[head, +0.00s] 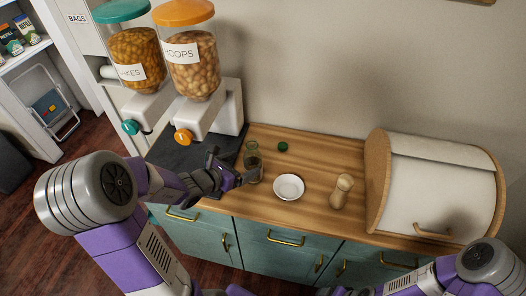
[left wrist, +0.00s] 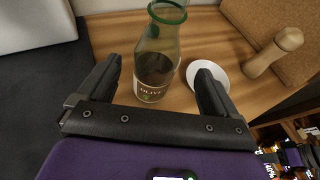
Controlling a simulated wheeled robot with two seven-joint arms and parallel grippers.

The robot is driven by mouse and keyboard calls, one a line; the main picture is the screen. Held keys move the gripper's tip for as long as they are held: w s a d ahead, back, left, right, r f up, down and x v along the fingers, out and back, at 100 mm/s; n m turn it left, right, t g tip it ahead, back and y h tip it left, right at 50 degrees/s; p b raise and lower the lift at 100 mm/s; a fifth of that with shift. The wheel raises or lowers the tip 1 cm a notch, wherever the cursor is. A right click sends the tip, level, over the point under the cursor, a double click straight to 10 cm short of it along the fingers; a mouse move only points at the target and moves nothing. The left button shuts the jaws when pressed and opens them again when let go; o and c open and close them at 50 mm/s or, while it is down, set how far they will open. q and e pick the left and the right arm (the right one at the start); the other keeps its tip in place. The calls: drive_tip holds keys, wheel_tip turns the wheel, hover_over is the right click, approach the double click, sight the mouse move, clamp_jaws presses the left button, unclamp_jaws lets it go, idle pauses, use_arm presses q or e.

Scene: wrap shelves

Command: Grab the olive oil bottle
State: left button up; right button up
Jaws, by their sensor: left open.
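The olive oil bottle (head: 253,163) stands upright on the wooden counter, left of the white bowl. It is clear glass with dark contents, and its label shows in the left wrist view (left wrist: 152,82). My left gripper (head: 234,172) is open beside it. In the left wrist view the two fingers of my left gripper (left wrist: 160,85) lie on either side of the bottle in the picture, with gaps; I cannot tell whether it is fully between them.
A white bowl (head: 289,187) sits just right of the bottle. A wooden pepper mill (head: 342,191), a small green cap (head: 283,147) and a bread box (head: 425,190) share the counter. Cereal dispensers (head: 196,62) stand at the left.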

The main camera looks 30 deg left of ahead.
sight(256, 156)
use_arm(q)
drive_tip(key=x, duration=0.2)
drive_tip(key=shift+w+f+b, duration=0.1)
drive_tip(key=shift+w+b, duration=0.2)
drive_tip(key=shift+w, duration=0.1)
drive_tip(key=x, duration=0.5)
drive_tip(key=shift+w+b, duration=0.1)
drive_tip(key=shift+b, duration=0.3)
drive_tip(key=shift+r, duration=0.2)
drive_tip(key=shift+a, duration=0.1)
drive_tip(key=c, duration=1.4)
